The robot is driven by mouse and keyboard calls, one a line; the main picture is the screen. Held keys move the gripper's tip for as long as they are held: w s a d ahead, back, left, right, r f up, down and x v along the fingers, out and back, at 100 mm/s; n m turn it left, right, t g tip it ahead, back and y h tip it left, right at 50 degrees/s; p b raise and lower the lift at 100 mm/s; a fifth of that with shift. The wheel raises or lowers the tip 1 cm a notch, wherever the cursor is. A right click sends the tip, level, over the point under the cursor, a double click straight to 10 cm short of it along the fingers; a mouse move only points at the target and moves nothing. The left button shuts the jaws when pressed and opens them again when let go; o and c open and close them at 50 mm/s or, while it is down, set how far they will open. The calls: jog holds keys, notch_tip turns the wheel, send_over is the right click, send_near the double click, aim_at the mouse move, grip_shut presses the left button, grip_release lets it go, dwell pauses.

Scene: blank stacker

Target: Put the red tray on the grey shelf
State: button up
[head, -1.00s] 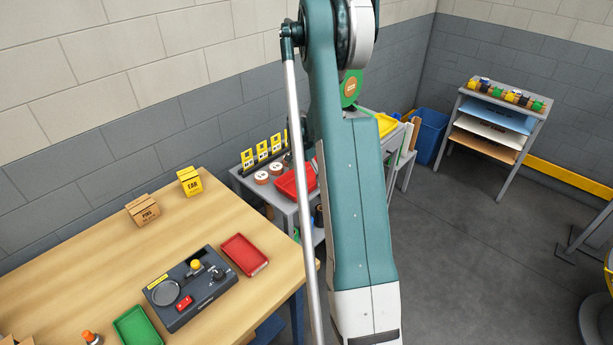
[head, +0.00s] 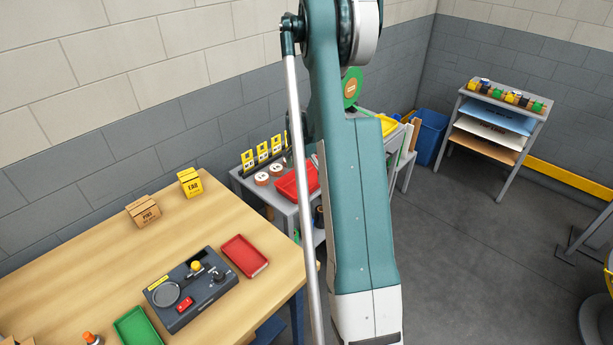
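A red tray (head: 297,183) lies on the grey shelf (head: 247,186) beyond the wooden table, partly hidden behind my arm. A second, smaller-looking red tray (head: 245,255) lies on the wooden table, with nothing touching it from above. My arm stands upright through the middle of the picture. My gripper does not show; it is out of sight, so I cannot see whether it touches the tray on the shelf.
The wooden table (head: 90,255) holds a dark scale-like device (head: 190,289), a green tray (head: 137,328) and small boxes (head: 190,182). Yellow cards (head: 263,152) and round pieces share the grey shelf. A blue bin (head: 430,137) and rack (head: 497,122) stand behind right; floor between is clear.

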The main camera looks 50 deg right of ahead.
aim_at(303, 185)
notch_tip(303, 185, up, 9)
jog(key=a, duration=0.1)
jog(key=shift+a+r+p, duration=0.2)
jog(key=shift+p, duration=0.1)
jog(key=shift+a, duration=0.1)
dwell(0.8)
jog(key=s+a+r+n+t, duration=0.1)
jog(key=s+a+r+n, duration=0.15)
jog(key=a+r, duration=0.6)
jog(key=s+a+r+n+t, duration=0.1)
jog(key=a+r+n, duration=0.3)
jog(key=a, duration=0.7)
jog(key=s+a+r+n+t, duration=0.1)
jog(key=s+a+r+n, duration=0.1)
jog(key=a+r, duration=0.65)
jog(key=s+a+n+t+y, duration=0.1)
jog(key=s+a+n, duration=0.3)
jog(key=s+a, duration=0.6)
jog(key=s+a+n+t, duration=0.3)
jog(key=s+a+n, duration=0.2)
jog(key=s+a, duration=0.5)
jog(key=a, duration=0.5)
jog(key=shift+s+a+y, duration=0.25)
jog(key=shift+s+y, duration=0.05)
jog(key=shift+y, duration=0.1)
